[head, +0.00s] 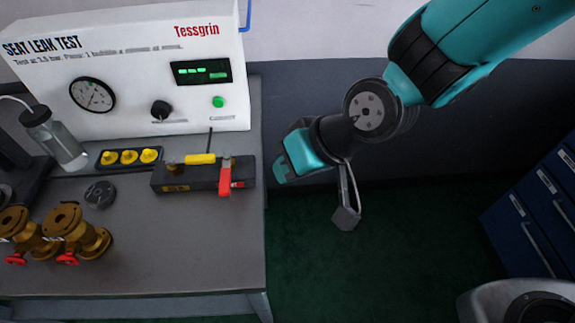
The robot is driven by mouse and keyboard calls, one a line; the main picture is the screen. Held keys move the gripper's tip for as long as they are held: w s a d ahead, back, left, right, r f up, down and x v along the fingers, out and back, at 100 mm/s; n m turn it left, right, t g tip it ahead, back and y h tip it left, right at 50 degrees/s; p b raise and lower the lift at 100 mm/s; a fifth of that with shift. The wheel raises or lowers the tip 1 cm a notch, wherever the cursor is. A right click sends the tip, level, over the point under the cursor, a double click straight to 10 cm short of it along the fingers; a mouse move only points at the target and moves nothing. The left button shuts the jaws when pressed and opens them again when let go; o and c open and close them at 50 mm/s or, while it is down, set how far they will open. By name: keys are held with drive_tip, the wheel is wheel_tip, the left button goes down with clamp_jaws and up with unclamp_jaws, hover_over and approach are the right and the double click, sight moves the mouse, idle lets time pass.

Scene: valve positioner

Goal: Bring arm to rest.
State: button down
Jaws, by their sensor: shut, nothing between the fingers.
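My arm reaches in from the top right, with a teal upper link, a black joint and a dark wrist that ends in a teal cap. My gripper (347,216) hangs below the wrist as a slim grey piece with a block at its tip. It is shut and empty. It is over the dark green floor, to the right of the bench (190,250), and touches nothing that I can see. The wrist partly hides the upper part of the gripper.
On the bench stand a white seat leak test panel (130,110), a dark manifold (200,178) with red and yellow handles, a bottle (62,145) and brass valves (75,230). Blue drawers (540,215) stand at the right. The floor between is clear.

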drive_tip(key=shift+r, duration=0.1)
idle(0.3)
drive_tip(key=s+d+r+h, duration=0.1)
drive_tip(key=s+d+r, duration=0.3)
drive_tip(key=d+r, duration=0.2)
drive_tip(key=s+d+r+g+h, duration=0.1)
drive_tip(key=s+d+r+h, duration=0.1)
drive_tip(key=s+d+r, duration=0.2)
drive_tip(key=d+r, duration=0.3)
drive_tip(key=d, duration=0.3)
drive_tip(key=shift+g, duration=0.3)
idle(0.8)
